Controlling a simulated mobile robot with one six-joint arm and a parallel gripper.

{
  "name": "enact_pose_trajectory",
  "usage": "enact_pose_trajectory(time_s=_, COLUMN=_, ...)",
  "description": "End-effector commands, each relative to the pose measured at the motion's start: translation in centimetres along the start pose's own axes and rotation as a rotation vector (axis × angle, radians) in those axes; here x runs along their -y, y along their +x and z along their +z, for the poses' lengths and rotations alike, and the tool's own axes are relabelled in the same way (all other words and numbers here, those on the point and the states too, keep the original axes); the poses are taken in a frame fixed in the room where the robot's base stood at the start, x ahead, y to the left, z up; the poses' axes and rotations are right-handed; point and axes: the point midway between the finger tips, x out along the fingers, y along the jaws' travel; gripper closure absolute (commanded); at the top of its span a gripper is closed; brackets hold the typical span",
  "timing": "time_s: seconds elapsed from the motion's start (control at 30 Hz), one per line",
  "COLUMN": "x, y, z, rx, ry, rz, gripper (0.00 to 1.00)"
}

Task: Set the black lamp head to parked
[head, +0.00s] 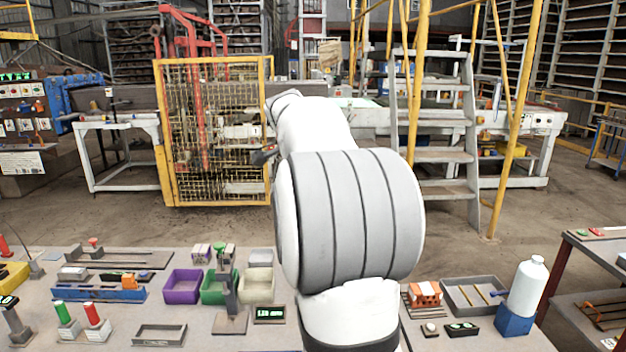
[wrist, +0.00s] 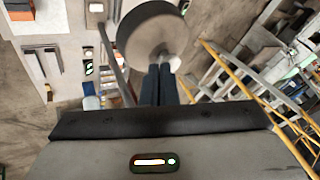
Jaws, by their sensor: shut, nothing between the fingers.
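A grey stand (head: 229,292) on a flat square base rises in front of the green bin in the head view. A small dark piece (head: 222,251) tops it. I cannot tell for sure whether this is the black lamp head. In the wrist view my gripper (wrist: 160,70) shows its two dark fingers shut together, with nothing between them. A large grey-brown round disc (wrist: 155,32) lies just beyond the fingertips in that view. I cannot tell what it is or whether they touch. In the head view my arm hides the middle of the bench.
A small display (head: 270,314) with green signs lies beside the stand. Purple (head: 183,287), green and beige bins stand behind. A grey tray (head: 160,334) lies at front left. A white bottle (head: 527,287) stands at right. Yellow-railed stairs (head: 440,150) stand beyond the bench.

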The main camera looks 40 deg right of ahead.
Motion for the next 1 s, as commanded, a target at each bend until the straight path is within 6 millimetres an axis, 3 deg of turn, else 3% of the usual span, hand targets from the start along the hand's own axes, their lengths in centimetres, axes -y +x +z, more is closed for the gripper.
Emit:
enact_pose_trajectory(time_s=0.27, x=-1.6, y=-1.4, z=0.3, rx=-0.001, ry=0.0, rz=-0.003, gripper=1.0)
enact_pose_trajectory(time_s=0.33, x=-2.5, y=-2.3, z=0.5, rx=-0.001, ry=0.001, rz=-0.004, gripper=1.0)
enact_pose_trajectory(time_s=0.5, x=-1.9, y=-6.7, z=0.6, rx=0.0, ry=-0.001, rz=-0.006, gripper=1.0)
enact_pose_trajectory(time_s=0.7, x=-1.8, y=-10.4, z=0.6, rx=0.0, ry=0.0, rz=-0.003, gripper=1.0)
enact_pose_trajectory(time_s=1.0, x=-1.8, y=-12.3, z=0.6, rx=0.0, ry=0.0, rz=0.0, gripper=1.0)
